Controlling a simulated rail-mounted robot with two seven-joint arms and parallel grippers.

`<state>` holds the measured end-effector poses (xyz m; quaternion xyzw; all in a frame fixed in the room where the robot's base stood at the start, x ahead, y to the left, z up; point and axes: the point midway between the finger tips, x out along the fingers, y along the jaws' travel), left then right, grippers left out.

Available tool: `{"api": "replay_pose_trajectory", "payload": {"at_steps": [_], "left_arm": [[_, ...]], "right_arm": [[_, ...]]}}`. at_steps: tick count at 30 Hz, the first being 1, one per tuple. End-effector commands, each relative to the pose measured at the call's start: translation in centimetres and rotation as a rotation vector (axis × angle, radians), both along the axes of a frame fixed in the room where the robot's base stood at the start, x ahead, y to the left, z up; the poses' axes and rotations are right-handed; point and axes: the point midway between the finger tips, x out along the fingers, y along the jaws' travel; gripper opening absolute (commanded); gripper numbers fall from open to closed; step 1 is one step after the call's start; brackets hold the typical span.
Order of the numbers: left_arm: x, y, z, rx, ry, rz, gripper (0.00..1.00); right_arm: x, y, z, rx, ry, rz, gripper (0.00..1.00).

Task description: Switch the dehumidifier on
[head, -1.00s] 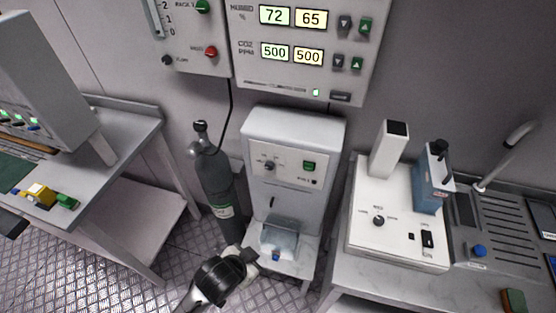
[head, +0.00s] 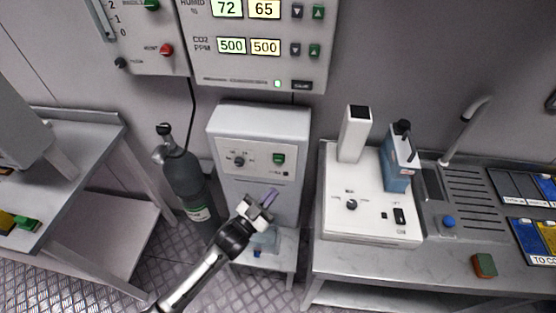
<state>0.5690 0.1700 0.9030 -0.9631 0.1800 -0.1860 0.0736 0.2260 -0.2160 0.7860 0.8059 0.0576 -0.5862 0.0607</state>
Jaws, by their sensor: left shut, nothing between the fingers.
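The dehumidifier (head: 262,125) is a pale grey upright cabinet against the wall in the middle of the head view. Its front panel has a dark rotary knob (head: 238,161) at the left and a green switch (head: 278,159) at the right, with a small dark dot below the switch. My left gripper (head: 270,197) is shut and empty. In the picture it lies below the panel, in front of the cabinet's lower front, apart from the switch. It partly hides a clear container (head: 266,241) at the cabinet's foot. My right gripper is out of view.
A wall controller (head: 262,60) with lit displays hangs above. A dark gas cylinder (head: 185,180) stands left of the cabinet.

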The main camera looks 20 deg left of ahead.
Motion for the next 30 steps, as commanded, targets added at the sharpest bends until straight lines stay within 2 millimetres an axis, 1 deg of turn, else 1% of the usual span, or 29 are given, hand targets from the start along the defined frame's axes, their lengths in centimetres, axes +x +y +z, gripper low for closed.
{"api": "replay_pose_trajectory", "payload": {"at_steps": [4,9,22,26,30], "left_arm": [[-0.6,0.0,0.8,-0.035,-0.087,-0.023,0.0],[-1.0,0.1,1.3,-0.055,-0.137,-0.035,0.0],[-1.1,0.1,1.4,-0.059,-0.148,-0.039,0.0],[-0.6,0.2,1.2,-0.057,-0.148,-0.038,0.0],[0.7,0.5,1.1,-0.057,-0.148,-0.037,0.0]], "right_arm": [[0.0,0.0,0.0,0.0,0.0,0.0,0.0],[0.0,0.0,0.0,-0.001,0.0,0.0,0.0],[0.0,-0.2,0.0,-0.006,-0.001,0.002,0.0],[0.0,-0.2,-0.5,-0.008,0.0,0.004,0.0],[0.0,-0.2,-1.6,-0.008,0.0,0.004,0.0]]}}
